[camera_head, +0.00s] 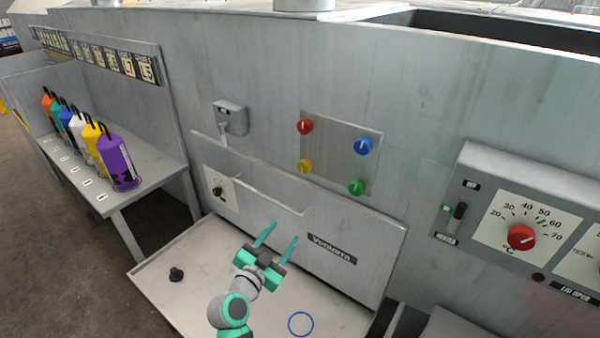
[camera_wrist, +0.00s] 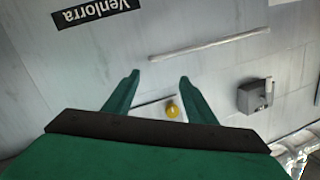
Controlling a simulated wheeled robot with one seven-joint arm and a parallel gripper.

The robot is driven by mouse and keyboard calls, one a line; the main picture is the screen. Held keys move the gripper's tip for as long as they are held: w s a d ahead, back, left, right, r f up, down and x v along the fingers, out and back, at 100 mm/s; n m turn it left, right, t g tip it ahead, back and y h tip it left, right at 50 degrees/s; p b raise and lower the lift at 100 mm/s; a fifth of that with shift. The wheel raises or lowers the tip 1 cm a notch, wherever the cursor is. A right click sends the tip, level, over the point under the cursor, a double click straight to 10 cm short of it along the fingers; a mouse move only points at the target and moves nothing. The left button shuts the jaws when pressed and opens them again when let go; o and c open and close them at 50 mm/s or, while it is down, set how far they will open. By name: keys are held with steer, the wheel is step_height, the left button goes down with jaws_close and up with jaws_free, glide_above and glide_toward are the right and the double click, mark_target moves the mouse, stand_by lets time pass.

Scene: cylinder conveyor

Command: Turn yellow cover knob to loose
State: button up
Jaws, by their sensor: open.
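The yellow knob (camera_head: 305,166) sits at the lower left corner of a square metal plate (camera_head: 333,150) on the grey machine wall. In the wrist view the yellow knob (camera_wrist: 172,110) shows between my two fingers, beyond them. Red (camera_head: 305,126), blue (camera_head: 363,146) and green (camera_head: 357,187) knobs hold the other corners; the wrist view does not show them. My gripper (camera_head: 279,236) is open and empty, below the plate and in front of the lower panel. It also shows open in the wrist view (camera_wrist: 159,78). I see no contact with the knob.
A lower panel (camera_head: 366,264) with a bar handle (camera_head: 262,187) and a name label (camera_head: 332,250) stands below the plate. A lever switch box (camera_head: 231,117) is at the plate's left. A control box (camera_head: 540,225) is at right.

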mark_target(303, 168)
steer(key=w+a+r+m+h, duration=0.1)
steer(key=w+r+m+h, duration=0.15)
steer(key=r, duration=0.45)
steer(key=w+r+m+h, duration=0.1)
steer(key=w+r+m, duration=0.15)
steer(key=r, duration=0.45)
steer(key=shift+m+g, duration=0.4)
steer(key=x, duration=1)
steer(key=shift+s+d+r, duration=0.1)
steer(key=shift+s+d, duration=0.1)
steer(key=shift+d, duration=0.1)
steer(key=c, duration=1)
